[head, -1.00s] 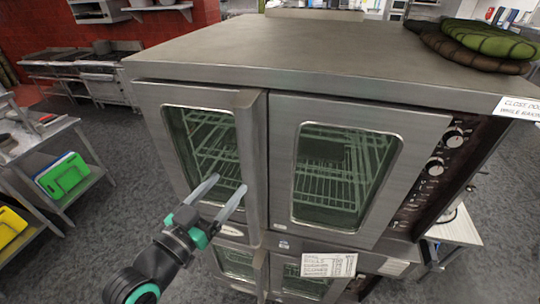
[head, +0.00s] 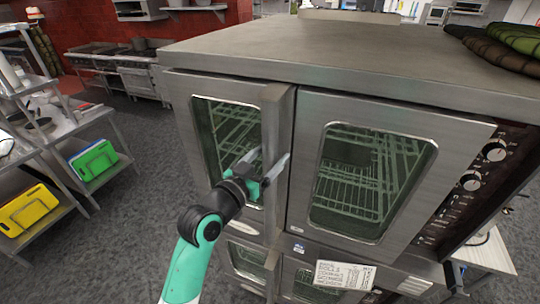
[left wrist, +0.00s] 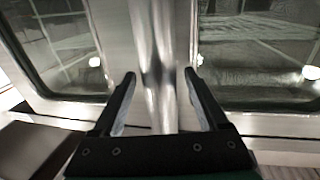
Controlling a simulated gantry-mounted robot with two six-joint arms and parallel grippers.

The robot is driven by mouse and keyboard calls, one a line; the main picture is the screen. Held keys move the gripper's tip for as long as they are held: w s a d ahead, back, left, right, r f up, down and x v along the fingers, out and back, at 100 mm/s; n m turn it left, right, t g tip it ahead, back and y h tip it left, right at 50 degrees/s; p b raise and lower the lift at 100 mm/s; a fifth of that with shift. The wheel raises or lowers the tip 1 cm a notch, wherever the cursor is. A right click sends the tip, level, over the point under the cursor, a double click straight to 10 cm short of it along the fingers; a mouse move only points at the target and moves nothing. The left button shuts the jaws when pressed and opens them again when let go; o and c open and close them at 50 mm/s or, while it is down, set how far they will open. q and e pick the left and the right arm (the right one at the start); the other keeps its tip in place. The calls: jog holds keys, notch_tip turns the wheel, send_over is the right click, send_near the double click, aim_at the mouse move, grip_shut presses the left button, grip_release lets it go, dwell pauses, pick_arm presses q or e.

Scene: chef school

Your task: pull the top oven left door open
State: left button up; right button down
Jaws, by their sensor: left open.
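The top oven's left door (head: 183,125) is a steel frame with a glass window, and it looks closed. Its handle (head: 277,120) is a thick vertical steel bar along the door's right edge. My left gripper (head: 264,160) is open at the lower part of this handle, coming from the front left. In the left wrist view the handle (left wrist: 155,50) runs between the two spread fingers (left wrist: 160,78), with a gap on each side. Whether the fingertips reach past the bar is hard to tell. My right gripper is in neither view.
The top oven's right door (head: 300,150) is closed beside the handle, with control knobs (head: 470,182) further right. A lower oven (head: 248,262) sits beneath. Dark green pads lie on the oven top (head: 340,55). Open floor (head: 140,215) lies left, before a shelf with cutting boards (head: 92,160).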

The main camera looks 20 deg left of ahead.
pick_arm(q)
jog(key=shift+w, duration=0.1)
grip_shut()
dwell(0.3)
dwell(1.1)
